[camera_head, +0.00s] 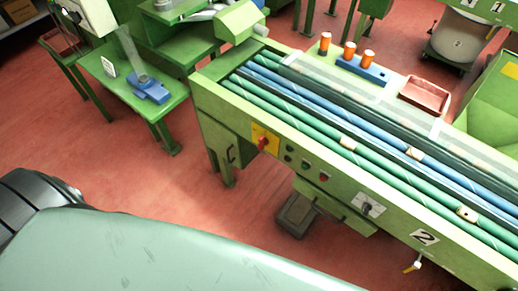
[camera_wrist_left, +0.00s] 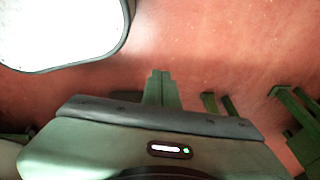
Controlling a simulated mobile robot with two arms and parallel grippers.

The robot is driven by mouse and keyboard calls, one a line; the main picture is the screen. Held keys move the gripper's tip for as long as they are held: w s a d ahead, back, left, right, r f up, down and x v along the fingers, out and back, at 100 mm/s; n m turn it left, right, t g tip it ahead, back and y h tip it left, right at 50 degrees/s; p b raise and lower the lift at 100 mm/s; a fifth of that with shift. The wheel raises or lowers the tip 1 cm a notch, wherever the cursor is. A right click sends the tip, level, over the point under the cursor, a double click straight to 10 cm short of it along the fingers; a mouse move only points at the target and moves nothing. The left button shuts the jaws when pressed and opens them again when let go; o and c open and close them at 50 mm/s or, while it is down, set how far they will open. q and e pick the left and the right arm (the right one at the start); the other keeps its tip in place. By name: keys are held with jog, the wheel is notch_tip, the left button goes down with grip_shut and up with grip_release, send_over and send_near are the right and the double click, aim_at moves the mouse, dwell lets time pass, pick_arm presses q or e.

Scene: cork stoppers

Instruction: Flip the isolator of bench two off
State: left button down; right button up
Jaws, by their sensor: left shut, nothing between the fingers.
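The isolator does not show in that view. Neither gripper shows in the head view.
Right of the red handle are several small buttons (camera_head: 305,163) and a dark rotary knob (camera_head: 368,209). Cork stoppers (camera_head: 414,153) lie along the rollers on top. A grey pedal box (camera_head: 296,214) stands on the floor below. Red floor (camera_head: 130,165) is clear before the bench's left end.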

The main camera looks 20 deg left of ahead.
pick_arm(q)
jog(key=w+a+r+m+t+h+b, duration=0.1)
jog(key=w+a+r+m+t+b, duration=0.15)
jog(key=w, duration=0.55)
jog(key=w+a+r+m+t+b, duration=0.1)
jog(key=w+r+m+t+b, duration=0.2)
jog(key=w, duration=0.5)
jog(key=w+a+r+m+t+h+b, duration=0.1)
jog(key=w+a+r+m+t+b, duration=0.15)
jog(key=w+r, duration=0.35)
jog(key=w+d+r+m+t+h+b, duration=0.1)
jog(key=w+d+r+m+h, duration=0.1)
jog(key=r, duration=0.4)
jog(key=w+d+r+m+t+h+b, duration=0.1)
jog(key=w+d+r+m+h+b, duration=0.1)
jog(key=r+m, duration=0.4)
jog(key=w+d+r+m+t+h+b, duration=0.2)
jog(key=w+d+r+m+h, duration=0.1)
jog(key=r, duration=0.4)
jog(key=d+m+h, duration=0.1)
jog(key=d+m, duration=0.1)
jog(key=shift+w+d+r, duration=0.35)
jog(key=shift+d, duration=0.05)
